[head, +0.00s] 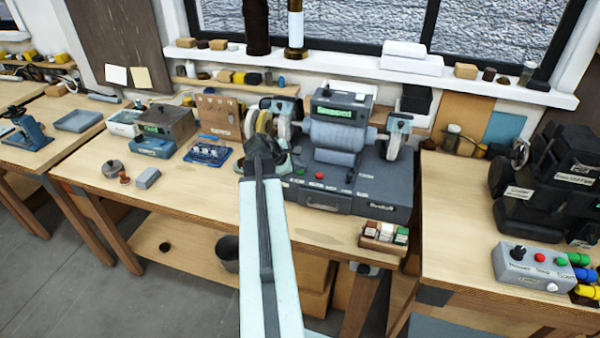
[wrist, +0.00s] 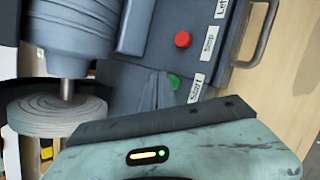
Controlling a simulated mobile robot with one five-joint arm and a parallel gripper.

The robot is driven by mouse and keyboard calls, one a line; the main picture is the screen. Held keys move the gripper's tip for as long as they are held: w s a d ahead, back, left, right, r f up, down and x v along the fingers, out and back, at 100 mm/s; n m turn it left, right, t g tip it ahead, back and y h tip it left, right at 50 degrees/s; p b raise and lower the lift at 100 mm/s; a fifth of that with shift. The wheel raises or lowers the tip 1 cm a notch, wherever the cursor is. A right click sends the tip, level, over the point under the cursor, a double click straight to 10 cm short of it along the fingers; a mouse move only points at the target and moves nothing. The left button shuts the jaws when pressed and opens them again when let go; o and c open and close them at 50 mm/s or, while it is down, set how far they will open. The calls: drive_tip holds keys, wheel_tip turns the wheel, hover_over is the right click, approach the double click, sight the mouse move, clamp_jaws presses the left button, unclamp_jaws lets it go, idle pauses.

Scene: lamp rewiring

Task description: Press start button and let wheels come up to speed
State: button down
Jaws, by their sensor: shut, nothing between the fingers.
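The grey bench grinder (head: 331,136) stands on the middle bench, and its green display (head: 334,114) appears to read "Stopped". Its wheels show at both sides, one at the left (head: 284,126) and one at the right (head: 395,140). In the wrist view a grey wheel (wrist: 58,112) sits on the shaft. The green start button (wrist: 175,82) lies beside my gripper's fingertips (wrist: 158,84), partly covered; I cannot tell whether they touch it. The red stop button (wrist: 183,40) is clear of the fingers. My gripper is shut and empty, and also shows in the head view (head: 264,145).
A small box of coloured blocks (head: 384,237) stands at the bench's front edge, right of my arm. A blue rack (head: 208,151) and small metal parts lie to the left. A grey control box (head: 530,268) with coloured buttons is on the right bench.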

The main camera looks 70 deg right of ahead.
sight(298, 172)
drive_tip(key=shift+f+b, duration=0.5)
idle(0.4)
drive_tip(key=shift+r, duration=0.15)
drive_tip(key=shift+r+p, duration=0.8)
drive_tip(key=shift+p, duration=0.15)
wheel_tip(298, 172, up, 5)
drive_tip(key=p, duration=0.5)
drive_tip(key=shift+r, duration=0.1)
idle(0.4)
